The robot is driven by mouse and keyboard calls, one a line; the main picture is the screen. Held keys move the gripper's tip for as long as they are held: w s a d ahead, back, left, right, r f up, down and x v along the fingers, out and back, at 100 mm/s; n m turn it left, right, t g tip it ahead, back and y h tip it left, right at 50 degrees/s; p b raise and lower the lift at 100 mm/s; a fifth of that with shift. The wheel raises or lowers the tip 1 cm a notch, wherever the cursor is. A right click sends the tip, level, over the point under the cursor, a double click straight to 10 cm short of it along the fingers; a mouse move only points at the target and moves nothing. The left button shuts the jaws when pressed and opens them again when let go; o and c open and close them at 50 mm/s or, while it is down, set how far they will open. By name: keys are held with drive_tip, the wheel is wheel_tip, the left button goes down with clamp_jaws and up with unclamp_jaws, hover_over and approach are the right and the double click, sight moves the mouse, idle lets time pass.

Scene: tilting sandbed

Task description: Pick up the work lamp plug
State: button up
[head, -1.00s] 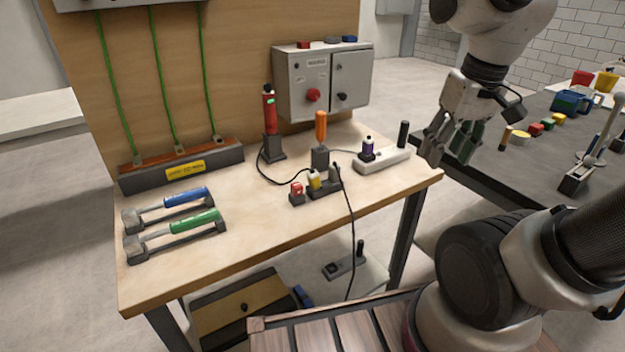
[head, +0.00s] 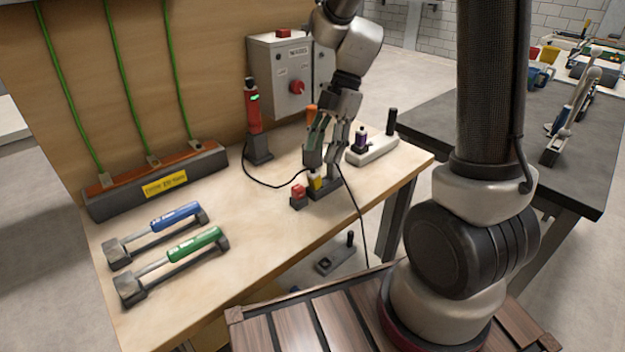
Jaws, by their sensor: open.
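My gripper (head: 324,168) is open, fingers pointing down over a small dark socket block (head: 325,192) on the wooden bench. A yellow-and-white plug (head: 316,183) stands in this block, just below the fingertips. A black cable runs from the red lamp-like device (head: 253,112) towards it, so it may be the work lamp plug; I cannot read a label. The grey plug seen earlier on the block's right is hidden behind the fingers. I cannot tell whether the fingers touch either plug.
An orange-handled tool (head: 311,112) is partly hidden behind the gripper. The front left holds blue (head: 176,216) and green (head: 194,243) handled tools.

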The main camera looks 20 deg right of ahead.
sight(315, 175)
drive_tip(key=x, duration=0.7)
drive_tip(key=shift+a+f, duration=0.1)
drive_tip(key=shift+f, duration=0.2)
clamp_jaws()
